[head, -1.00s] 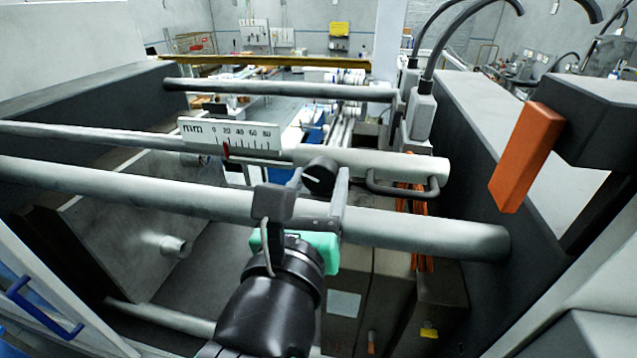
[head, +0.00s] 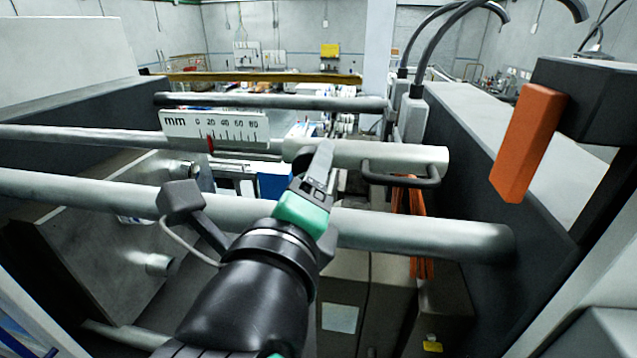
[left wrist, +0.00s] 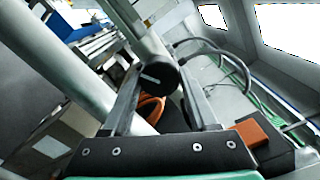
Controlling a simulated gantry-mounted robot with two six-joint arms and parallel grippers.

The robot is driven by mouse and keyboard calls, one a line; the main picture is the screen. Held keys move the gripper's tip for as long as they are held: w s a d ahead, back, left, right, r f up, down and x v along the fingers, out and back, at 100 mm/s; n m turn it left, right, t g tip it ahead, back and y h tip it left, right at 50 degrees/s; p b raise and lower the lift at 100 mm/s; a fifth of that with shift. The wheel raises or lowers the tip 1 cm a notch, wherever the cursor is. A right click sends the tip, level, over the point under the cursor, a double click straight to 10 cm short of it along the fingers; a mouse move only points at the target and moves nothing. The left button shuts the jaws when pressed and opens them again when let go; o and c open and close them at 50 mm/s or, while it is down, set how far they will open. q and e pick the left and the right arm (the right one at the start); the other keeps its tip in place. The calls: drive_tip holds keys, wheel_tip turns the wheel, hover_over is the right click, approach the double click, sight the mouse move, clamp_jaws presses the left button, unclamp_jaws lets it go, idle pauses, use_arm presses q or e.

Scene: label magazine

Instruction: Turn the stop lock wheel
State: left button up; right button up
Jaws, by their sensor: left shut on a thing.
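The stop lock wheel (left wrist: 156,80) is a small black knob with a light line on its face. It sits between the fingers of my left gripper (left wrist: 160,76) in the left wrist view. A mm scale (head: 215,128) with a red pointer (head: 210,145) is left of the wheel. My right gripper is not in view.
A thick grey bar (head: 425,235) crosses under the left gripper, and thinner bars run behind. An orange block (head: 526,143) hangs at the right. Black hoses (head: 428,60) rise behind.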

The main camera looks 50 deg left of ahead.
use_arm(q)
drive_tip(key=shift+r+n+b, duration=0.15)
drive_tip(key=shift+n+b, duration=3.75)
drive_tip(key=shift+n, duration=4.8)
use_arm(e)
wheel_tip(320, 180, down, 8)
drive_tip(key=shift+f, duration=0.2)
use_arm(q)
drive_tip(key=o, duration=1.4)
drive_tip(key=shift+c, duration=0.2)
drive_tip(key=shift+s, duration=0.1)
